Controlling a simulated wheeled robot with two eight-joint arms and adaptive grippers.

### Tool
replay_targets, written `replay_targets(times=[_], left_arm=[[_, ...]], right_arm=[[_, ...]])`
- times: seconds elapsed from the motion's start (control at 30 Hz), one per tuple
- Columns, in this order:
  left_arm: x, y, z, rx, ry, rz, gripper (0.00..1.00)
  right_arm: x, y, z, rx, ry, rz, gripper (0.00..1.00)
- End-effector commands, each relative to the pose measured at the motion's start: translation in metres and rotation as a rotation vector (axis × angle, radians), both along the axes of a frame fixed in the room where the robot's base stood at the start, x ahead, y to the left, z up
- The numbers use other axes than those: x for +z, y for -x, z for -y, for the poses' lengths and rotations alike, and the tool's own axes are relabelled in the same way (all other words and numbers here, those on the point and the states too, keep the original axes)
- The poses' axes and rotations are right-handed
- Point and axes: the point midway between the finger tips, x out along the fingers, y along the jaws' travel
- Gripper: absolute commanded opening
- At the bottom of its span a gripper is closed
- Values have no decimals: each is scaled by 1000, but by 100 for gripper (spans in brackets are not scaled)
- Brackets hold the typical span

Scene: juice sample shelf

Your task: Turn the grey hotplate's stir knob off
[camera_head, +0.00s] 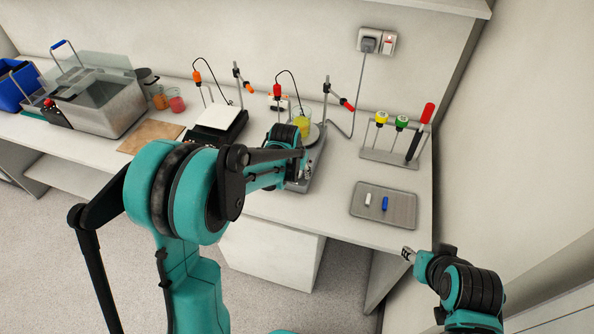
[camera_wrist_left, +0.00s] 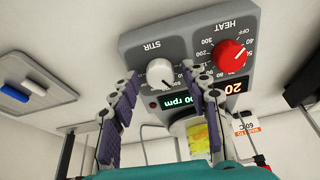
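The grey hotplate (camera_head: 315,160) stands on the bench, partly hidden behind my left arm. Its front panel (camera_wrist_left: 140,50) fills the upper left wrist view, upside down. The white stir knob (camera_wrist_left: 160,72) shows between my left fingertips, with no visible contact. The red heat knob (camera_wrist_left: 229,54) is to its right in that view. My right gripper (camera_head: 407,254) is low, right of the bench front.
A beaker of yellow liquid (camera_head: 302,121) stands on the grey hotplate. A black hotplate (camera_head: 219,124) is to its left. A tray (camera_head: 371,214) with a white and a blue item and a tool rack (camera_head: 388,160) are to the right. Bare bench lies before the tray.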

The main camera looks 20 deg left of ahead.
Motion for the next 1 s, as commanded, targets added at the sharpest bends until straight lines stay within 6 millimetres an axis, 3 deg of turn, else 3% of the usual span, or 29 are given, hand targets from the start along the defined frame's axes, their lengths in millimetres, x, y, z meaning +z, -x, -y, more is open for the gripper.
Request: replay_targets(times=[0.03,0.13,0.17,0.57,1.0], left_arm=[[0,0,0,0,0,0,28],[0,0,0,0,0,0,2],[0,0,0,0,0,0,0],[0,0,0,50,17,-1,0],[0,0,1,373,121,-4,0]], right_arm=[[0,0,0,0,0,0,40],[0,0,0,0,0,0,40],[0,0,0,0,0,0,40],[-1,0,0,0,0,0,40],[-7,0,0,0,0,0,40]])
